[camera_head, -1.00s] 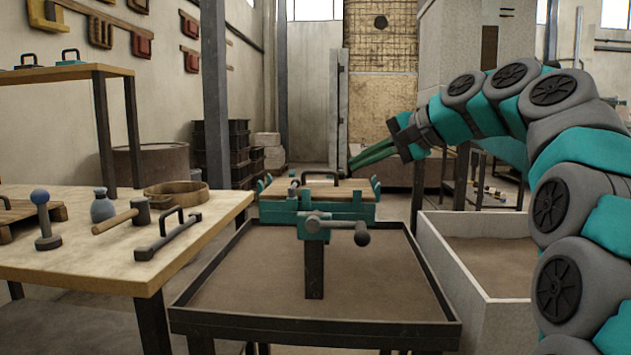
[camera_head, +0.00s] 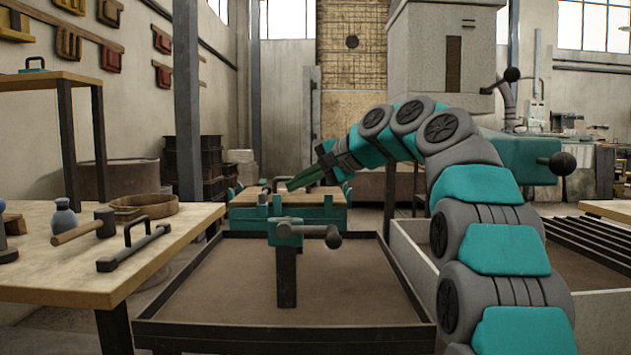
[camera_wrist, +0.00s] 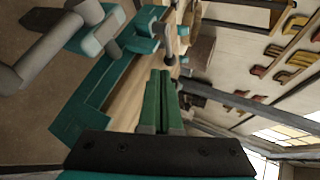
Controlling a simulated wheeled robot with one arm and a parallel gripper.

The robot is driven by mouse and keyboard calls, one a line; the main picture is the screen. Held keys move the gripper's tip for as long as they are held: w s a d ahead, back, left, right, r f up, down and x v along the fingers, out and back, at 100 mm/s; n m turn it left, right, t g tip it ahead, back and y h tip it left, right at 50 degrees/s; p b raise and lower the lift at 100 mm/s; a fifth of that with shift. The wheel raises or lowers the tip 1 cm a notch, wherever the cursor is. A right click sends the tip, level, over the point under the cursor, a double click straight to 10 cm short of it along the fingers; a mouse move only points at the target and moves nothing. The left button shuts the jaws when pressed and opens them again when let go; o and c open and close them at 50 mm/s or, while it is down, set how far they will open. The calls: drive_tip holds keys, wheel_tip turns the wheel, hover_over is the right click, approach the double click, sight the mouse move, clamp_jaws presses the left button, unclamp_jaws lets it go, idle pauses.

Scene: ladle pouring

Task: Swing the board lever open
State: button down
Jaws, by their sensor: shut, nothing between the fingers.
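A teal clamp (camera_head: 286,230) stands on a dark post at the front of the teal moulding box. Its grey lever (camera_head: 315,231) points right and ends in a dark round knob. The wooden board (camera_head: 247,197) lies on the box behind it. My gripper (camera_head: 292,184) is shut and empty above the board, behind the lever and apart from it. In the wrist view the green fingertips (camera_wrist: 164,75) are together over the board. A grey lever (camera_wrist: 40,48) on a teal mount shows at upper left there. My gripper partly hides the board.
A dark-rimmed sand tray (camera_head: 350,285) lies in front. The left table (camera_head: 60,270) holds a hammer (camera_head: 85,227), a vase, a round sieve and a handled bar. More knobbed levers (camera_head: 562,163) show at right, beyond my arm.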

sight(270, 190)
drive_tip(key=shift+w+a+f+p, duration=0.15)
drive_tip(key=shift+w+a+f, duration=0.1)
drive_tip(key=shift+w+a, duration=0.55)
drive_tip(key=shift+w+a+f+p, duration=0.2)
drive_tip(key=shift+w+a, duration=0.3)
drive_tip(key=shift+a, duration=0.5)
drive_tip(key=shift+r+p, duration=0.1)
drive_tip(key=shift+p, duration=0.2)
